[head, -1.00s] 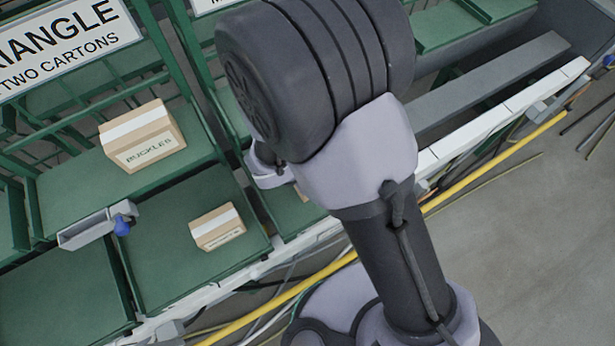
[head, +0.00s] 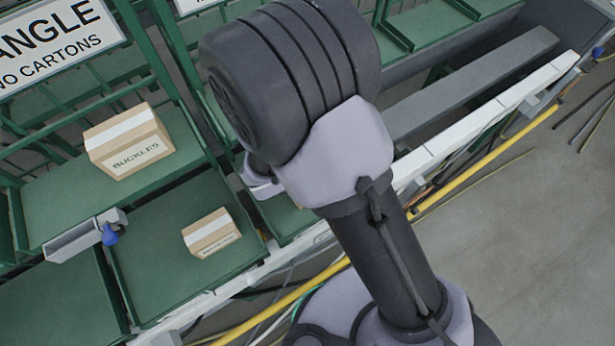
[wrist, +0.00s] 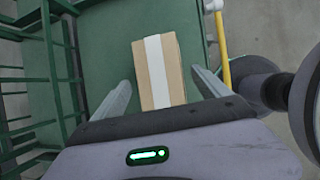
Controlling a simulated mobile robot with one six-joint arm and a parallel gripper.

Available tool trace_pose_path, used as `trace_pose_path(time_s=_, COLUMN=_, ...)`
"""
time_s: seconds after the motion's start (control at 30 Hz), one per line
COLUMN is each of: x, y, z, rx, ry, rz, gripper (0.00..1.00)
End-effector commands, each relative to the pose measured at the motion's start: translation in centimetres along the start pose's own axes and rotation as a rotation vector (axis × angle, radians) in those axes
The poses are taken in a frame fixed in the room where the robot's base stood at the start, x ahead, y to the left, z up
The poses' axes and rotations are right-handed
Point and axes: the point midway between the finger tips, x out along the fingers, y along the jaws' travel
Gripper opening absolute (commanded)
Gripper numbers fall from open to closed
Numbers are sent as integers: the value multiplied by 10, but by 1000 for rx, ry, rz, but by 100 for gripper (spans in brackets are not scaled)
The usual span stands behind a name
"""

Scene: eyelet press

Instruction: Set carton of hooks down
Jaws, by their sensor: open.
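In the wrist view a plain brown carton (wrist: 172,70) with a white tape strip lies on a green tray surface (wrist: 108,50). No label shows on it from above, so I cannot read whether it is the hooks. My gripper (wrist: 160,76) is open, one finger on each side of the carton, with a gap on both sides. In the head view my arm hides the fingers and this carton.
A carton marked BUCKLES (head: 130,142) stands on a green shelf at left. A smaller carton (head: 211,232) sits in the green bay in front of it. A bracket with a blue knob (head: 109,236) is at the bay's edge. A yellow pipe (head: 480,166) runs along the front.

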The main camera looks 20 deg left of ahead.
Motion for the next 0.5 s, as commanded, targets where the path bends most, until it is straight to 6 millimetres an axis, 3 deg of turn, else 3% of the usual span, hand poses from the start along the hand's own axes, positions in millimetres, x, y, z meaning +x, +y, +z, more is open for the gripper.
trace_pose_path(time_s=0.3, x=-65, y=1, z=3, rx=0, ry=0, rz=2, gripper=86)
trace_pose_path(time_s=0.5, x=-78, y=0, z=1, rx=0, ry=0, rz=0, gripper=86)
